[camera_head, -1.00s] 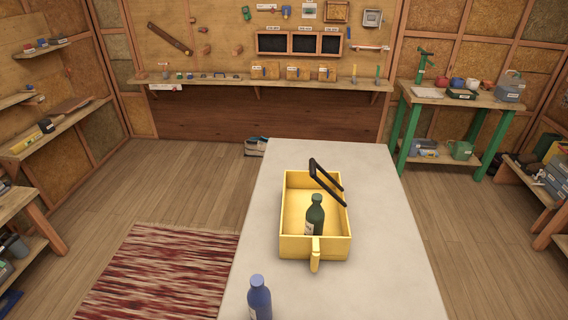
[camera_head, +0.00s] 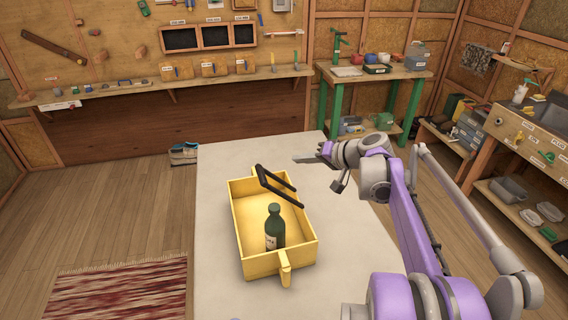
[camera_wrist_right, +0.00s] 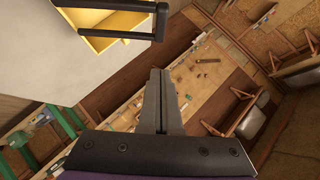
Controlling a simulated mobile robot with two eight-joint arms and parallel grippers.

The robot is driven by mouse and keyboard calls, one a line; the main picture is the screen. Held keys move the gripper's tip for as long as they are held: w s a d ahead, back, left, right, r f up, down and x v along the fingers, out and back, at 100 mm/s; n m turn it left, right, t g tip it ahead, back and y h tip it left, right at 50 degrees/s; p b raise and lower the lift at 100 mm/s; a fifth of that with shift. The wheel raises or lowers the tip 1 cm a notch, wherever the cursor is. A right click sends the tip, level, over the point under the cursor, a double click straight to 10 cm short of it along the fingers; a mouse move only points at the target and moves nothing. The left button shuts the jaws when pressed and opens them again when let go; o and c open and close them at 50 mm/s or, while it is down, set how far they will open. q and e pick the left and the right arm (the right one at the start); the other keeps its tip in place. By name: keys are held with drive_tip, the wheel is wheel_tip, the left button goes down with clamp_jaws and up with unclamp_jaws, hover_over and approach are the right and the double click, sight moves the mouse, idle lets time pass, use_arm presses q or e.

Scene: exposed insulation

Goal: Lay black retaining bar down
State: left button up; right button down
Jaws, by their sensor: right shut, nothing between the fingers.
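The black retaining bar (camera_head: 276,186) is a U-shaped frame standing tilted up over the far part of a yellow box (camera_head: 245,237). The box sits on the pale table and holds a dark green bottle (camera_head: 275,228) upright near its front. My right gripper (camera_head: 298,160) is shut and empty, beyond and to the right of the bar, apart from it. In the right wrist view, the shut fingers (camera_wrist_right: 160,78) point up the picture, and the bar (camera_wrist_right: 160,22) and a yellow corner of the box (camera_wrist_right: 98,42) lie at the top left. My left gripper is not in view.
The pale table (camera_head: 218,180) has free room around the box. A wall shelf (camera_head: 150,80) with small tools and a green-legged workbench (camera_head: 372,80) stand behind. A red rug (camera_head: 125,290) lies on the floor at left.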

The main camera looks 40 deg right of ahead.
sight(263, 173)
drive_tip(key=x, duration=0.3)
drive_tip(key=a+x, duration=0.1)
drive_tip(key=x, duration=0.3)
drive_tip(key=f+x, duration=0.1)
drive_tip(key=x, duration=0.2)
drive_tip(key=shift+s+a+f, duration=0.15)
drive_tip(key=shift+a, duration=0.2)
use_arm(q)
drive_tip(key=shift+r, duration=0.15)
use_arm(e)
drive_tip(key=shift+a+f, duration=0.45)
drive_tip(key=shift+a, duration=0.1)
drive_tip(key=shift+w+a+f, duration=0.3)
drive_tip(key=shift+w+a, duration=0.05)
drive_tip(key=shift+a, duration=0.05)
use_arm(q)
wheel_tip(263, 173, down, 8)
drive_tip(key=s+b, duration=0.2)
drive_tip(key=b, duration=0.4)
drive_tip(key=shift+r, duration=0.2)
use_arm(e)
drive_tip(key=w+a+f+n+g+h, duration=0.3)
drive_tip(key=a+f, duration=0.4)
drive_tip(key=f, duration=0.6)
drive_tip(key=shift+a+h, duration=0.2)
drive_tip(key=shift+h, duration=0.6)
